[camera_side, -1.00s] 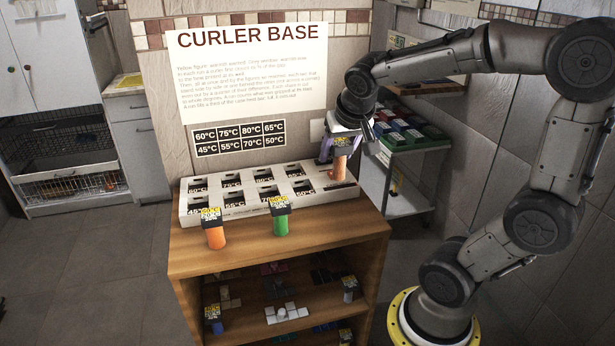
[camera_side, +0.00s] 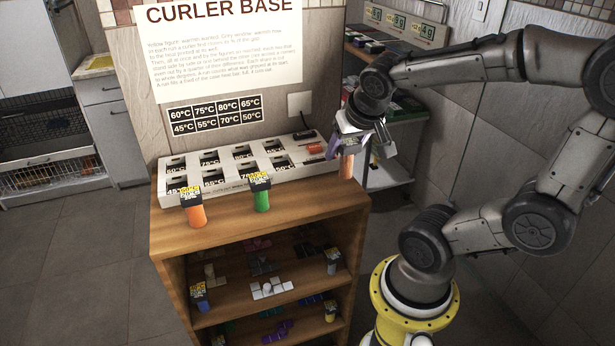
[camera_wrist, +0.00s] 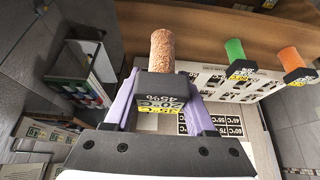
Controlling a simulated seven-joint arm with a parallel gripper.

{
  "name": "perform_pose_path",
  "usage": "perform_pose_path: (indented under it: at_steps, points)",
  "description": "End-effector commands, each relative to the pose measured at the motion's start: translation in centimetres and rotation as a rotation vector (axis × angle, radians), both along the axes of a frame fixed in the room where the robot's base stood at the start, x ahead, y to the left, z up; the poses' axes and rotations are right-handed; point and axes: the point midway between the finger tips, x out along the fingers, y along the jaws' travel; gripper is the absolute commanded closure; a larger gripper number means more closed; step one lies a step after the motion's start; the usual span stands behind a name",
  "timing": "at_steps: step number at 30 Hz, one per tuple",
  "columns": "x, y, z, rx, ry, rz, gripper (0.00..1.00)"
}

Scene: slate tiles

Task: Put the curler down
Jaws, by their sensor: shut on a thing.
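My gripper (camera_side: 341,143) is shut on a copper-coloured curler (camera_side: 346,167) with a black cap, its roller pointing down. The base has two rows of slots with temperature labels. An orange curler (camera_side: 195,212) and a green curler (camera_side: 261,195) stand along the base's front edge.
The base sits on a wooden shelf unit (camera_side: 230,228) with small items on lower shelves. A wall sign (camera_side: 225,50) and a temperature chart (camera_side: 215,114) are behind. A cart (camera_side: 390,172) stands to the right. The front right of the wooden top looks clear.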

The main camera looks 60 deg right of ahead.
Motion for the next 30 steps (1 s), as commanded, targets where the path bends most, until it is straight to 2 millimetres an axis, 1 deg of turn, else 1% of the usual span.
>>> perform_pose_path:
  at_steps: [1,5,6,9,12,18,21,24,27,30]
  points:
    - [1.0,-0.7,-0.6,0.002,0.006,-0.001,1.00]
    - [3.4,-2.2,-1.9,0.001,0.005,-0.001,1.00]
    - [3.8,-2.4,-2.8,0.002,0.006,-0.001,1.00]
    - [5.0,-3.2,-4.5,0.001,0.004,0.000,1.00]
    - [5.9,-3.7,-5.7,0.001,0.002,0.000,1.00]
    - [6.8,-4.3,-6.8,-0.001,-0.002,-0.001,1.00]
    - [7.4,-4.6,-8.0,0.000,0.001,0.001,1.00]
    - [7.3,-4.5,-9.4,0.000,0.000,0.003,1.00]
    - [7.3,-4.6,-10.3,0.000,-0.001,0.000,1.00]
    - [7.4,-4.6,-10.5,-0.001,-0.003,0.002,1.00]
